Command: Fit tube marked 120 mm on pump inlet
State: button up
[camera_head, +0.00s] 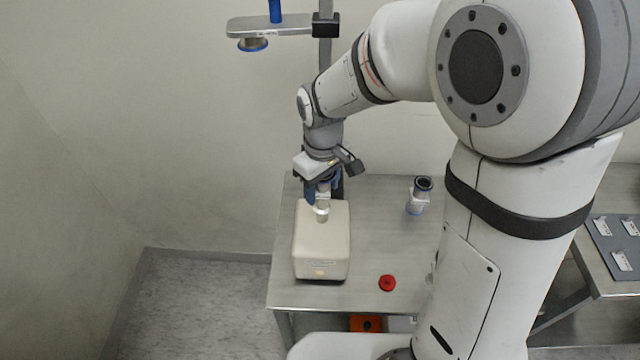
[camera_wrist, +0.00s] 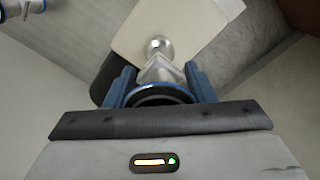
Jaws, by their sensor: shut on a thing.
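The pump is a cream box (camera_head: 322,255) on the metal table, with a short silver inlet (camera_head: 322,217) on its top. My gripper (camera_head: 321,192) is directly above it, pointing down. In the wrist view the blue fingers of my gripper (camera_wrist: 160,90) are shut on a silver tube (camera_wrist: 160,70) with a blue-rimmed flange. The tube's far end lines up with the round silver inlet on the cream pump (camera_wrist: 190,22). I cannot tell whether tube and inlet touch. No length marking on the tube is readable.
Another silver piece with a dark opening (camera_head: 418,197) stands on the table (camera_head: 385,235) to the right. A red round cap (camera_head: 387,283) lies near the front. A stand arm (camera_head: 275,27) with a blue-rimmed fitting (camera_head: 253,44) hangs above left. A grey board (camera_head: 612,243) with white labels is far right.

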jog(key=o, duration=1.1)
notch_tip(320, 180, up, 8)
jog(key=shift+f, duration=0.1)
dwell(0.4)
jog(key=s+d+m+t, duration=0.1)
jog(key=s+d+m, duration=0.2)
jog(key=s+d, duration=0.1)
jog(key=s+d+r+m, duration=0.1)
jog(key=s+d+m, duration=0.2)
jog(key=d, duration=0.4)
jog(key=s+d+m+t, duration=0.1)
jog(key=s+d+m, duration=0.2)
jog(key=s+d, duration=0.2)
jog(key=shift+s+d+r+t, duration=0.15)
jog(key=shift+d+t, duration=0.15)
jog(key=shift+d, duration=0.15)
